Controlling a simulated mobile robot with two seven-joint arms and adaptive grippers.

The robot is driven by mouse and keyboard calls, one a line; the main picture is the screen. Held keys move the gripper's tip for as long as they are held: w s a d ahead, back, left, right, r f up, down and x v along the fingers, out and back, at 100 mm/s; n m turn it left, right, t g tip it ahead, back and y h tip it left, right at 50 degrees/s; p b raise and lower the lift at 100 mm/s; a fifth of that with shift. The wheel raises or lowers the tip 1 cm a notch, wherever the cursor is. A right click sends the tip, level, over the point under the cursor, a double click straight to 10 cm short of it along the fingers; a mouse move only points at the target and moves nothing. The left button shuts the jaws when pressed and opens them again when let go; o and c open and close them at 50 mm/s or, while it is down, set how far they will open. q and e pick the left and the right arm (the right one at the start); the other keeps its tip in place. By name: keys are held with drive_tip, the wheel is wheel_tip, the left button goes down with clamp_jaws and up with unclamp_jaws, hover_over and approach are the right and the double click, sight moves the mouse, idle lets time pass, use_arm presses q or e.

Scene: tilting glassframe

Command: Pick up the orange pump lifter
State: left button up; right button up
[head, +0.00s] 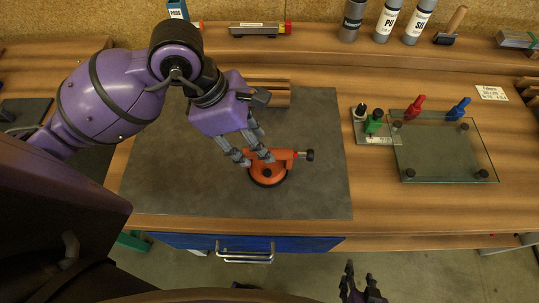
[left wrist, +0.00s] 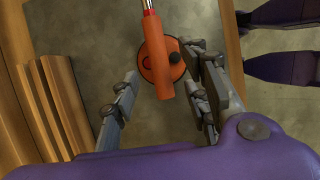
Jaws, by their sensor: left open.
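The orange pump lifter (head: 270,173) lies on the dark grey mat (head: 180,185), its round cup down. Its handle points right to a red and black plunger end. My left gripper (head: 256,160) reaches down over the lifter's back-left side, fingers spread. In the left wrist view the lifter (left wrist: 156,60) shows between the open fingers of my left gripper (left wrist: 160,65), with nothing held. Whether a finger touches it, I cannot tell. My right gripper (head: 360,287) is at the bottom edge, off the bench, partly cut off, with its fingers apart and empty.
To the right, a glass pane (head: 445,155) lies on black pads, with red and blue clamps (head: 415,106) at its back edge. Wooden blocks (head: 270,94) sit behind the lifter. Cartridges (head: 387,20) stand at the back.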

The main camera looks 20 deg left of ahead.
use_arm(q)
drive_tip(key=x, duration=0.2)
drive_tip(key=d+x, duration=0.1)
drive_tip(key=x, duration=0.1)
drive_tip(key=shift+w+d+f+p, duration=0.1)
drive_tip(key=shift+w+f+p, duration=0.05)
drive_tip(key=shift+p, duration=0.15)
drive_tip(key=shift+d+f, duration=0.1)
drive_tip(key=shift+f, duration=0.15)
drive_tip(key=c, duration=0.6)
clamp_jaws()
use_arm(e)
drive_tip(key=shift+w+a+r, duration=0.25)
drive_tip(key=shift+w+r, duration=0.3)
drive_tip(key=shift+w, duration=0.05)
